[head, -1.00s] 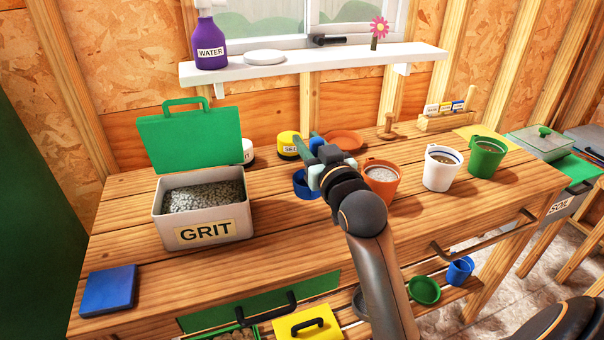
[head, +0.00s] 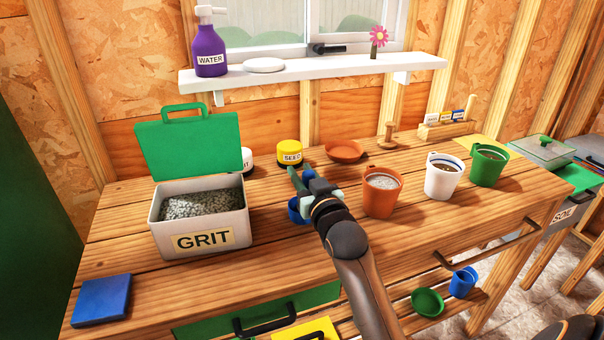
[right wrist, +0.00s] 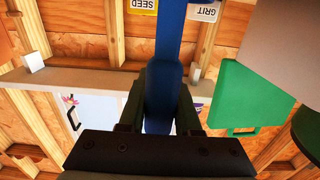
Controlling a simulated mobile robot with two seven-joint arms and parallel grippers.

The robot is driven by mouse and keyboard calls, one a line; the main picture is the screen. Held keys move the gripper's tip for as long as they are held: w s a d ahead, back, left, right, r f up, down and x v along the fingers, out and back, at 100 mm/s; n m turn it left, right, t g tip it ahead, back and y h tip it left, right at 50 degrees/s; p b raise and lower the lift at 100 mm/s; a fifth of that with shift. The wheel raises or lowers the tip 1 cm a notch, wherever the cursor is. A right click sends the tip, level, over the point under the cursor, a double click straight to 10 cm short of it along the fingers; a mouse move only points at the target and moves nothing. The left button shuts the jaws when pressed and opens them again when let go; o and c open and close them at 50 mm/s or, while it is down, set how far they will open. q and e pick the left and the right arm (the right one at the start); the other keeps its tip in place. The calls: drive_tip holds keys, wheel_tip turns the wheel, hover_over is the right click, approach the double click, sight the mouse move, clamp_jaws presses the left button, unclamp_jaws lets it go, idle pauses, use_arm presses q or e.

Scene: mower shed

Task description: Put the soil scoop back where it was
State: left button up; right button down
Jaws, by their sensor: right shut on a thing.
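My right gripper (head: 308,186) is shut on the handle of a blue scoop (head: 296,210). The scoop's blue cup shows below the gripper, between the grit box and the orange pot, and is partly hidden by my arm. I cannot tell whether it touches the bench. In the right wrist view, the blue handle (right wrist: 165,90) runs between the fingers. No label shows on the scoop, so I cannot tell from its looks that it is the soil scoop. A grey bin labelled SOIL (head: 562,213) stands at the right.
The open grit box (head: 180,246) stands at the left. The orange pot (head: 381,199), white pot (head: 443,182) and green pot (head: 487,169) stand to the right. A seed jar (head: 289,153) is behind. A green cup (head: 428,302) and blue cup (head: 463,282) sit below the bench.

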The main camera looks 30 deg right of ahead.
drive_tip(key=c, duration=0.6)
unclamp_jaws()
drive_tip(key=shift+f, duration=0.15)
drive_tip(key=shift+r, duration=0.25)
drive_tip(key=v, duration=1.2)
